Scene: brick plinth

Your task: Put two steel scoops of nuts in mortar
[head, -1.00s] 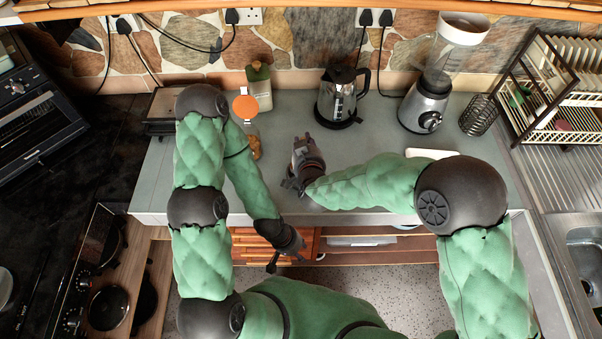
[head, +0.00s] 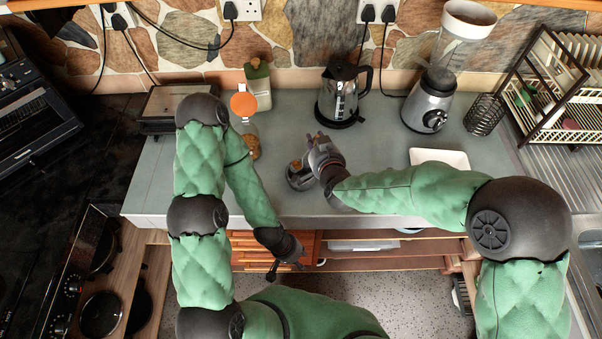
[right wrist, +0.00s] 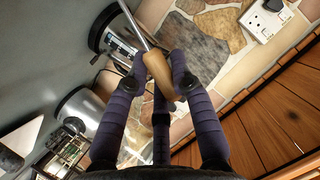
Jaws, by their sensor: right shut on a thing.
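My right gripper (head: 318,143) is over the middle of the counter, by a small dark round vessel that looks like the mortar (head: 300,182). In the right wrist view its fingers (right wrist: 160,80) are shut on a wooden handle with a thin steel shaft, the scoop (right wrist: 156,72). The scoop's bowl is out of that view. A small brown patch shows above the vessel; I cannot tell what it is. A clear jar of brown nuts (head: 250,147) with an orange round top stands to the left. My left gripper (head: 287,268) is empty in front of the counter edge, fingers apart.
A kettle (head: 342,98) and a blender (head: 428,105) stand at the back. A white dish (head: 439,158), a wire holder (head: 484,115) and a dish rack (head: 570,105) are at the right.

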